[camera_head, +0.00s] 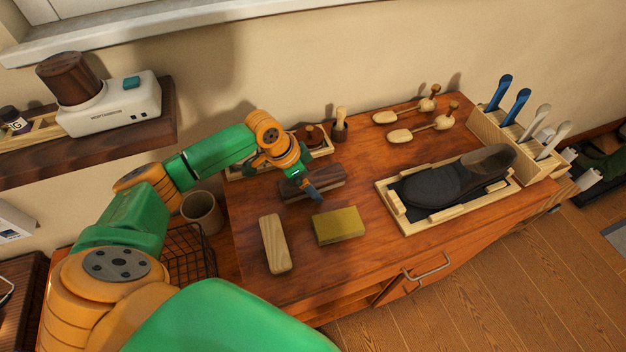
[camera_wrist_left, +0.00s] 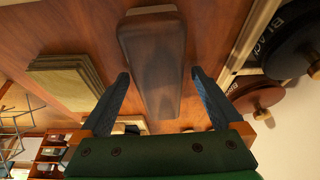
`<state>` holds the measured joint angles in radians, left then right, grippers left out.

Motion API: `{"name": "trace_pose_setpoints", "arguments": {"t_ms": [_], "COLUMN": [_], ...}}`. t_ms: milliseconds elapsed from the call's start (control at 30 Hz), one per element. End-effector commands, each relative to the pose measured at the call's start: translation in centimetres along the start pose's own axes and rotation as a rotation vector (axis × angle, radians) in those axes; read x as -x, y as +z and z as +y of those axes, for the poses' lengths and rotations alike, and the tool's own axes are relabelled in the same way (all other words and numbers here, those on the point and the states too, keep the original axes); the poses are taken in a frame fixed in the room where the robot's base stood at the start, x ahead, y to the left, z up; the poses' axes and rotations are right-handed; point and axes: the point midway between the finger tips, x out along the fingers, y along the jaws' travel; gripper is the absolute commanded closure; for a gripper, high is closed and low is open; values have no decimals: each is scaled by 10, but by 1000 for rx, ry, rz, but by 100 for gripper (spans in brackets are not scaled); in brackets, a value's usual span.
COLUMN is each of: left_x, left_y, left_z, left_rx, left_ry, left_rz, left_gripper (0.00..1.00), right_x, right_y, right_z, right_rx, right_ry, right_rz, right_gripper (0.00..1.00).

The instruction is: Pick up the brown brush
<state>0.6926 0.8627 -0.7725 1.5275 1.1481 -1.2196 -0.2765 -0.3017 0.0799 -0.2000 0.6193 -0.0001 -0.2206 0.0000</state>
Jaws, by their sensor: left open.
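The dark brown brush (camera_head: 328,174) lies on the wooden tabletop, left of the shoe tray. In the left wrist view the brush (camera_wrist_left: 151,62) lies lengthwise, its near end between my two finger lines. My left gripper (camera_head: 312,188) is low at the brush in the head view and hides part of it. In the left wrist view its blue fingers (camera_wrist_left: 160,76) are spread wide, one on each side of the brush, with visible gaps. Whether the fingertips reach down beside the brush is hard to tell. My right gripper is not in view.
A yellow-green block (camera_head: 340,226) and a pale wooden brush (camera_head: 275,243) lie in front of the brown brush. A dark shoe (camera_head: 440,186) sits in a tray (camera_head: 408,228) at right.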

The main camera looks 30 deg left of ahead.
Motion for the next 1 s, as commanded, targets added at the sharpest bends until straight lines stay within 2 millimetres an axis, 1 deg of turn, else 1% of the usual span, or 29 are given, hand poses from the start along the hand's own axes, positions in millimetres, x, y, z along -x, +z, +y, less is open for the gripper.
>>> {"name": "trace_pose_setpoints", "arguments": {"t_ms": [67,100,167,200,267,300,367,400,433,667,767,867,967,1000], "left_x": [0,0,0,0,0,0,0,0,0,2,8,24,52,64], "left_y": [0,0,0,0,0,0,0,0,0,0,-4,-11,-13,-14], "left_z": [0,0,0,0,0,0,0,0,0,0,-1,-1,16,24], "left_rx": [0,0,0,0,0,0,0,0,0,0,-1,-2,-7,-8], "left_ry": [0,0,0,0,0,0,0,0,-1,-1,-2,-3,-4,-3], "left_rz": [0,0,0,0,0,0,0,0,0,1,3,5,3,4], "left_gripper": [0,5,22,32,49,59,76,86,91,91,91,91,91,91], "right_x": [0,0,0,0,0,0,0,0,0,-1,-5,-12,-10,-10], "right_y": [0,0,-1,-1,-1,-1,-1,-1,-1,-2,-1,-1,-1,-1], "right_z": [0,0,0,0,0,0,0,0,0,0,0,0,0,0], "right_rx": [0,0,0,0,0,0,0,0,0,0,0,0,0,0], "right_ry": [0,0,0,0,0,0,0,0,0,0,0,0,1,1], "right_rz": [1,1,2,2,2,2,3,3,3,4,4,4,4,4], "right_gripper": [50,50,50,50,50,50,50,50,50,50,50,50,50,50]}}
